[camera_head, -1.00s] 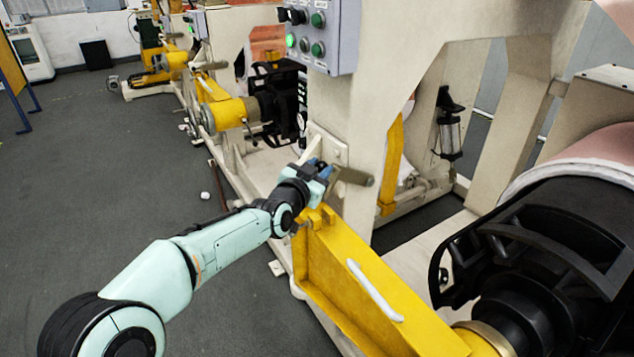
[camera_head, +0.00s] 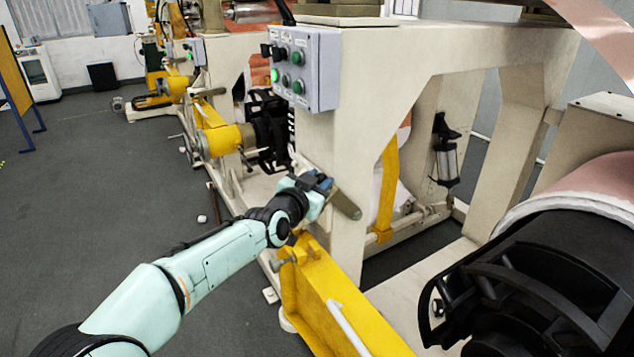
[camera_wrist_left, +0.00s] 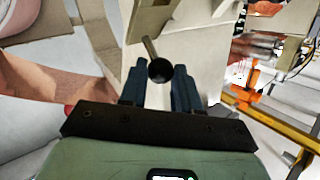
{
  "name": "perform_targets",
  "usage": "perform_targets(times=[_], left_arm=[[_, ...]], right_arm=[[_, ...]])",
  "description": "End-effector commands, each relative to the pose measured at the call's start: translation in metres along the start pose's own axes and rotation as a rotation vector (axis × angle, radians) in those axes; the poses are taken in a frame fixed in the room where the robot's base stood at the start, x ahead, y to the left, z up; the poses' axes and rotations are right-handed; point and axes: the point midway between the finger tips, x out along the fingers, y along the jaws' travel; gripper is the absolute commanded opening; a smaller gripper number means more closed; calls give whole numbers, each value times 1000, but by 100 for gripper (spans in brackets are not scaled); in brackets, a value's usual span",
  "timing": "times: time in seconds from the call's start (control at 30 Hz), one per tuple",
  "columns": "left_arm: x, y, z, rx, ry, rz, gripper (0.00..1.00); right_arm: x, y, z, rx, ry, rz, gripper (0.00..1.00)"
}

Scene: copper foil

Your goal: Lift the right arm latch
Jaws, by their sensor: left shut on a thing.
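The latch (camera_head: 344,204) is a short grey-brown bar on the cream machine frame, sloping down to the right just above the yellow arm (camera_head: 330,300). My left gripper (camera_head: 322,184), on the mint-green arm, is at the latch's upper left end. In the left wrist view the gripper (camera_wrist_left: 160,88) has its dark blue fingers on either side of a dark round knob (camera_wrist_left: 160,70) with a thin rod behind it. The fingers are shut on this knob, which seems to be part of the latch. My right gripper is not in view.
A grey control box (camera_head: 305,68) with green buttons is mounted on the frame above my gripper. A black roll chuck (camera_head: 520,290) with copper foil (camera_head: 600,185) stands at the right. Open grey floor (camera_head: 110,200) lies to the left.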

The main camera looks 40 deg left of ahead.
Motion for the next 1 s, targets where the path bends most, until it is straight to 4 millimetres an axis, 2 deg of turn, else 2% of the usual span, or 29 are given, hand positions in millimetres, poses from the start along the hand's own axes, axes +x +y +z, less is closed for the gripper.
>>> perform_targets(times=[0.03,0.1,0.13,0.2,0.47,0.6,0.77,1.0], left_arm=[[0,-3,-16,2,38,-11,0],[0,-2,-16,2,38,-10,0],[0,-2,-16,2,38,-10,38],[0,-2,-15,2,36,-10,56],[0,-2,-11,1,27,-9,56],[-8,-3,-9,1,25,-9,56],[-36,-3,-8,2,26,-10,56],[-90,-1,-6,3,27,-9,56]], right_arm=[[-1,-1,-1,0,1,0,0],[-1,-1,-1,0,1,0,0],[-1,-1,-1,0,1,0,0],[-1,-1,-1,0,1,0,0],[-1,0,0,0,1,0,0],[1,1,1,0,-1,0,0],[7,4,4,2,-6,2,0],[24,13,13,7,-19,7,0]])
